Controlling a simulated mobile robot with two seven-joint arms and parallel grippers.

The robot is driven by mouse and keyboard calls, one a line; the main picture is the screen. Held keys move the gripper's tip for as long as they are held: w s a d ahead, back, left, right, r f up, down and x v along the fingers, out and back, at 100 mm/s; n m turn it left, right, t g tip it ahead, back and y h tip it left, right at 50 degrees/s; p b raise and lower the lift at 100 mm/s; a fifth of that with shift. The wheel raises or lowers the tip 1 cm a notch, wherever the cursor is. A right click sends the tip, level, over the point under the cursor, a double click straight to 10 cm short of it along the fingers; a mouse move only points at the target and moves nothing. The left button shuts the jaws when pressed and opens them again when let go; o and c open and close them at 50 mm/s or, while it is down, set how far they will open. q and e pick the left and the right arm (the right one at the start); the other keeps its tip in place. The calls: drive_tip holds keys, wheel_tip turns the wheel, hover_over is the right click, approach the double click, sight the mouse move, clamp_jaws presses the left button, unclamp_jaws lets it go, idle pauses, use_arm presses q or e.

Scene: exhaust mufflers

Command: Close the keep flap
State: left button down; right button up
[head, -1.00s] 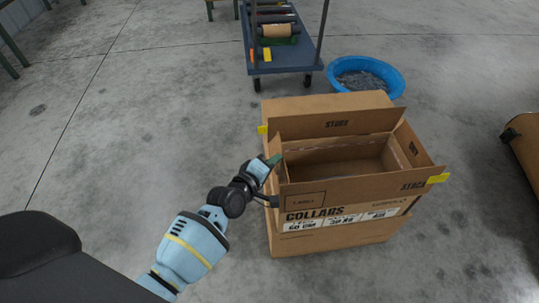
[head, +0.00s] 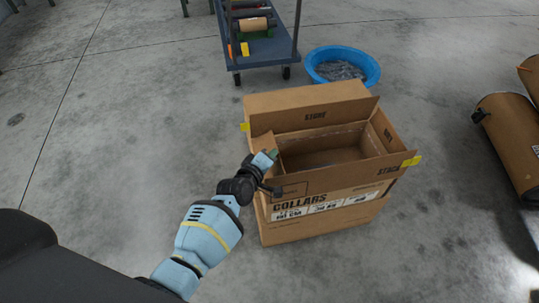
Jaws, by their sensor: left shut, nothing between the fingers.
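An open cardboard box (head: 345,197) stands on another carton, with several flaps raised around its opening. The far flap (head: 345,112) and front flap (head: 355,176) stand up with dark lettering. The right flap (head: 386,131) has a short dark mark too small to read. The left flap (head: 262,150) leans in beside my gripper. I cannot read which one is the keep flap. My left gripper (head: 273,154) is shut and empty at the box's left end, against or very close to the left flap; contact is unclear. My right gripper is out of view.
A blue tub (head: 371,72) of dark pieces stands behind the box. A blue-grey trolley (head: 262,52) is at the back. Brown cylinders (head: 510,140) lie at the right. Yellow tabs stick out at the box's sides. The floor left of the box is clear.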

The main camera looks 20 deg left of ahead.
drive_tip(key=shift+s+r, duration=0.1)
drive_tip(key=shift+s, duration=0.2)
use_arm(q)
drive_tip(key=shift+s+a, duration=0.1)
drive_tip(key=shift+a, duration=0.05)
drive_tip(key=shift+s+a+f, duration=0.15)
drive_tip(key=shift+a, duration=0.2)
drive_tip(key=shift+s+a, duration=0.15)
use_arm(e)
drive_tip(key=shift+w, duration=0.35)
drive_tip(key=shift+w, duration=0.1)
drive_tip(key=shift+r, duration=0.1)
